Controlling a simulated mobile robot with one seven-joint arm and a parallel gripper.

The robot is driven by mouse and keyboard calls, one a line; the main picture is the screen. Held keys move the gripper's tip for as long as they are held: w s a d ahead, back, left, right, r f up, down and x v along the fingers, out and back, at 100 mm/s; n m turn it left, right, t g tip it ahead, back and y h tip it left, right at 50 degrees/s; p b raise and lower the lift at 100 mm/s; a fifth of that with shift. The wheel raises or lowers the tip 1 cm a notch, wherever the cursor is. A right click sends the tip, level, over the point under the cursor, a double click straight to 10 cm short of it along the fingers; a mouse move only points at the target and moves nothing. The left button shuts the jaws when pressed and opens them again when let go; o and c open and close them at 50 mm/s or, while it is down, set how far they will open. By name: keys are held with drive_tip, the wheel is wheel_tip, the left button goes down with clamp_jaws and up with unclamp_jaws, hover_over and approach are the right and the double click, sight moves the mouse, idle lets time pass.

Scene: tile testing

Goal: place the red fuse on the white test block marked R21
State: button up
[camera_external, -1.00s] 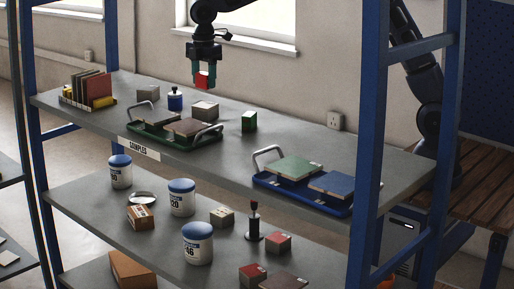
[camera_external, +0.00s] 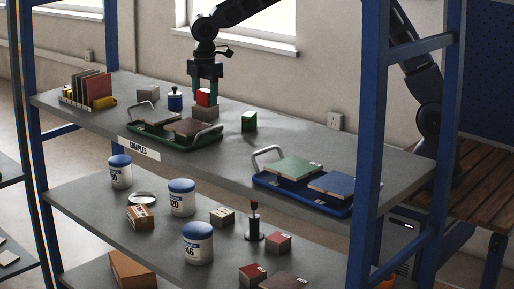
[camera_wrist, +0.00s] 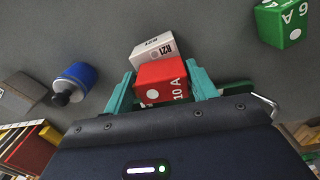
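The red fuse (camera_external: 204,97) is a small red cube with white markings. In the wrist view the fuse (camera_wrist: 162,82) reads "10 A". It sits on the white test block (camera_external: 205,112), whose R21 label shows on the block in the wrist view (camera_wrist: 152,50). The fuse hides part of the block's top, and I cannot tell how well it is centred. My gripper (camera_external: 204,98) points down with its teal fingers on either side of the fuse.
A green cube (camera_external: 249,121) marked 6 A stands to the right. A green tray (camera_external: 185,143) with tiles lies in front. A blue tray (camera_external: 263,181) stands further right.

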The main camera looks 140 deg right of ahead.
sight(206, 90)
drive_tip(key=shift+o, duration=1.3)
drive_tip(key=shift+r, duration=0.1)
drive_tip(key=shift+r, duration=2.8)
drive_tip(key=shift+s, duration=0.1)
